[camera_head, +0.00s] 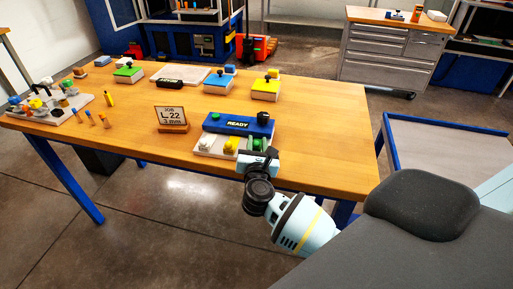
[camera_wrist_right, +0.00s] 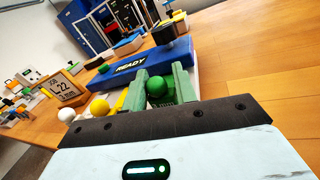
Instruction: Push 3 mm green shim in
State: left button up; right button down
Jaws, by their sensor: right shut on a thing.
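The green shim (camera_wrist_right: 157,88) has a round green knob and sits at the right end of a row of shims, beside the blue block labelled READY (camera_head: 238,124). A white-knobbed shim (camera_head: 208,140) and a yellow-knobbed shim (camera_head: 231,144) stand to its left on a pale base (camera_head: 203,150). My right gripper (camera_wrist_right: 158,88) reaches in from the table's front edge. Its two fingers stand either side of the green knob, shut on the green shim. The shim's lower part is hidden, so I cannot tell how deep it sits. My left gripper is out of view.
A sign reading JOB L-22 3 mm (camera_head: 171,117) stands left of the block. Yellow (camera_head: 265,89), blue (camera_head: 218,84) and green (camera_head: 129,73) blocks with black knobs stand farther back. A tray of coloured knobs (camera_head: 47,110) is at far left. The table's right side is clear.

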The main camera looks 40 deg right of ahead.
jog(key=shift+x, duration=0.85)
jog(key=shift+d+r, duration=0.15)
jog(key=shift+d, duration=0.05)
jog(key=c, duration=1.3)
grip_release()
jog(key=shift+s, duration=0.15)
